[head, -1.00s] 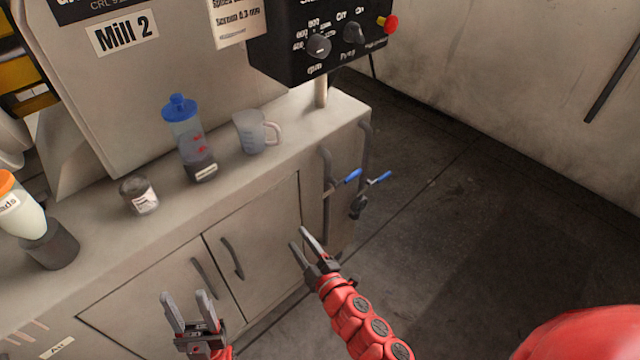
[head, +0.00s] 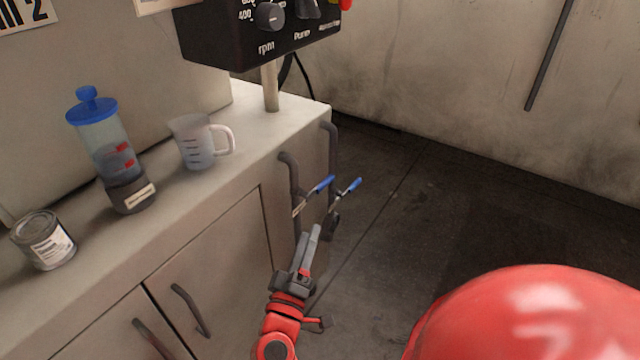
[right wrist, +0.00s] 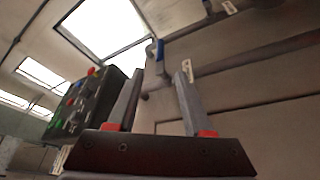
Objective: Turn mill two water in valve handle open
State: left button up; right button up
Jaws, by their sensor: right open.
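Two valve handles with blue grips sit on dark pipes at the right end of the mill cabinet: a left handle (head: 322,184) and a right handle (head: 350,188). I cannot tell which is water in. My right gripper (head: 309,236) is open and empty, just below the handles in the head view, with its fingers pointing up toward them. In the right wrist view a blue handle (right wrist: 160,52) shows just beyond the gap between the fingertips (right wrist: 158,80), apart from them. My left gripper is not in view.
The cabinet top (head: 240,130) holds a measuring jug (head: 198,145), a blue-lidded bottle (head: 108,140) and a small can (head: 44,240). A black control box (head: 260,35) hangs above on a post. Open floor (head: 420,230) lies to the right.

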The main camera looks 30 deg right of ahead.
aim_at(326, 179)
jog(key=x, duration=1.6)
jog(key=shift+b, duration=0.3)
grip_shut()
jog(key=shift+f, duration=0.1)
dwell(0.4)
